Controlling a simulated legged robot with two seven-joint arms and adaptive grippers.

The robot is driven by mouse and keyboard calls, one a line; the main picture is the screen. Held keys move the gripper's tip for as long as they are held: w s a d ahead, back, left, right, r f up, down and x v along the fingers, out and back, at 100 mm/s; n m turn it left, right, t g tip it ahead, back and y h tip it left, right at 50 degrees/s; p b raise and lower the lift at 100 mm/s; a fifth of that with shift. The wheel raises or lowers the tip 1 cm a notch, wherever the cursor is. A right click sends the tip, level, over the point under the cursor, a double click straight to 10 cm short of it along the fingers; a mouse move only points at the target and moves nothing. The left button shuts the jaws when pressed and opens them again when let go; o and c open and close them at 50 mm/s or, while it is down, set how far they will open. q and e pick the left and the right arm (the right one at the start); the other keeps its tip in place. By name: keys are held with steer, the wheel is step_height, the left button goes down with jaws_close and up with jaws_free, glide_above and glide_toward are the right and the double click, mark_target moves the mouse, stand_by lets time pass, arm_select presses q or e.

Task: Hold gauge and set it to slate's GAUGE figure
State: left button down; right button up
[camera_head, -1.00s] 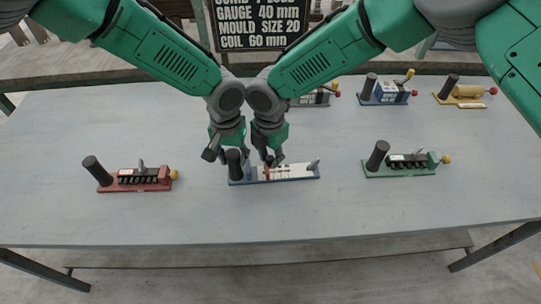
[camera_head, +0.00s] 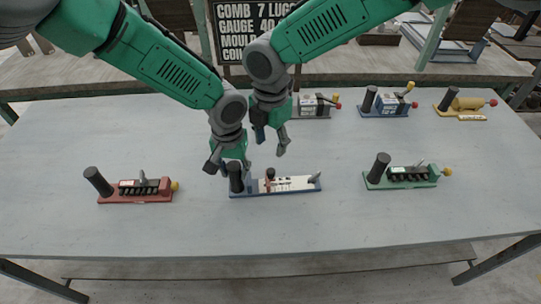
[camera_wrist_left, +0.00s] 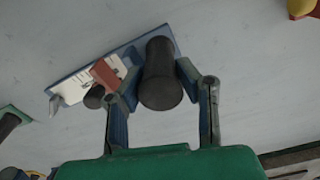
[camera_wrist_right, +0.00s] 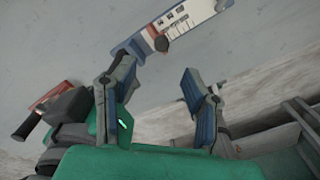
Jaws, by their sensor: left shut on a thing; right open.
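The gauge (camera_head: 297,184) lies on the table, with a blue base, a white scale plate and a dark upright post (camera_head: 235,182) at its left end. My left gripper (camera_head: 230,168) is shut on this post, which also shows between its fingers in the left wrist view (camera_wrist_left: 160,75). A red-brown slider with a dark knob (camera_head: 270,175) sits on the plate near the post. My right gripper (camera_head: 269,150) is open and empty above the slider, apart from it. The slate (camera_head: 255,30) reads GAUGE 40; its right side is partly hidden by my right arm.
A red comb-like tool (camera_head: 135,192) lies to the left and a green one (camera_head: 400,178) to the right. A grey (camera_head: 312,107), a blue (camera_head: 385,105) and a yellow tool (camera_head: 463,105) stand along the back. The table between them is clear.

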step_height(320, 180, up, 2)
steer(key=shift+r, duration=0.1)
stand_by(0.4)
steer(key=m+t+y, duration=0.1)
steer(key=m+y, duration=0.3)
steer(key=m, duration=0.8)
glide_toward(272, 170)
steer(key=x, duration=1)
steer(key=shift+a, duration=0.1)
steer(key=shift+c, duration=0.5)
jaws_close()
